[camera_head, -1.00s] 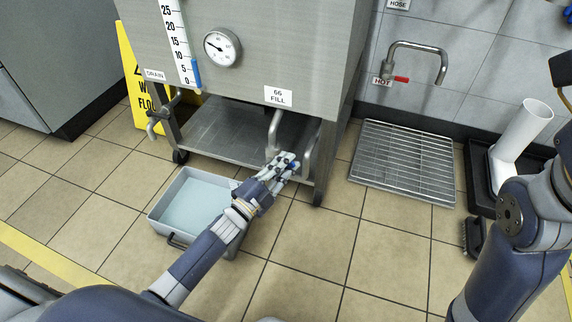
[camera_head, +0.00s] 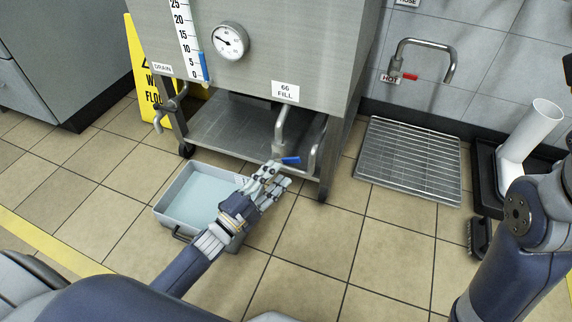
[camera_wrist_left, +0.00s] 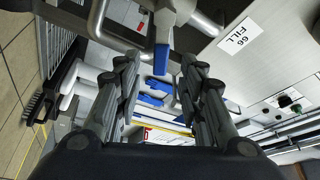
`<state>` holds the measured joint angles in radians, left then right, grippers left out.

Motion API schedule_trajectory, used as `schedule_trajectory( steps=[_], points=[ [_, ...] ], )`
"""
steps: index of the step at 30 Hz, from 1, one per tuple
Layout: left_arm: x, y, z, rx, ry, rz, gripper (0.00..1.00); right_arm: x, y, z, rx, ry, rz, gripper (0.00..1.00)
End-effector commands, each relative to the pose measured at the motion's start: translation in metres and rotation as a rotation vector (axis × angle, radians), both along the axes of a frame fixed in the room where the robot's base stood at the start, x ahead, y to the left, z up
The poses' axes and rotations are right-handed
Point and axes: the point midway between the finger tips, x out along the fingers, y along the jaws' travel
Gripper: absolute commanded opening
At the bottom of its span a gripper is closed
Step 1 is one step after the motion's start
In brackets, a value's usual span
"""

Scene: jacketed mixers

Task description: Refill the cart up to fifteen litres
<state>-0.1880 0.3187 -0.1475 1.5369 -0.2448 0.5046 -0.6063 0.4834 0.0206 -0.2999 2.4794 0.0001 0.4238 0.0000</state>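The cart is a steel tank (camera_head: 300,50) on a wheeled frame. Its level scale (camera_head: 186,35) has a blue bar (camera_head: 204,66) whose top stands between 5 and 10. A label "66 FILL" (camera_head: 285,91) is above a bent fill pipe (camera_head: 281,125). The fill valve's blue lever (camera_head: 290,160) points right; it also shows in the left wrist view (camera_wrist_left: 162,58). My left gripper (camera_head: 275,176) is open and empty just in front of the lever, its fingers (camera_wrist_left: 160,75) spread and apart from it. The drain valve (camera_head: 168,105) is at the cart's left. My right gripper is out of view.
A grey pan (camera_head: 163,214) with pale liquid stands on the floor below the cart. A yellow wet-floor sign (camera_head: 140,60) is behind left. A hot tap (camera_head: 428,45), floor grate (camera_head: 408,165), brush (camera_head: 478,238) and white pipe (camera_head: 530,140) are right.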

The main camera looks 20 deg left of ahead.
Motion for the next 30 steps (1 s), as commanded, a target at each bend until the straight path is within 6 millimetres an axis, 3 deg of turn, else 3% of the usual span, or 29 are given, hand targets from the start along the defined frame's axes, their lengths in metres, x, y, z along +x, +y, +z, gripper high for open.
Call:
schedule_trajectory(
  steps=[3,10,30],
  points=[
    [-0.022,0.009,-0.005,0.000,0.002,0.000,0.37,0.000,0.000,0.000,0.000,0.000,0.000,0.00],
    [-0.044,0.018,-0.008,-0.001,0.000,0.000,0.37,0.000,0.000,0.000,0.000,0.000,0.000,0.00],
    [-0.048,0.019,-0.009,0.000,-0.001,0.000,0.37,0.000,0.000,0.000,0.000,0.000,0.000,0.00]
  ],
)
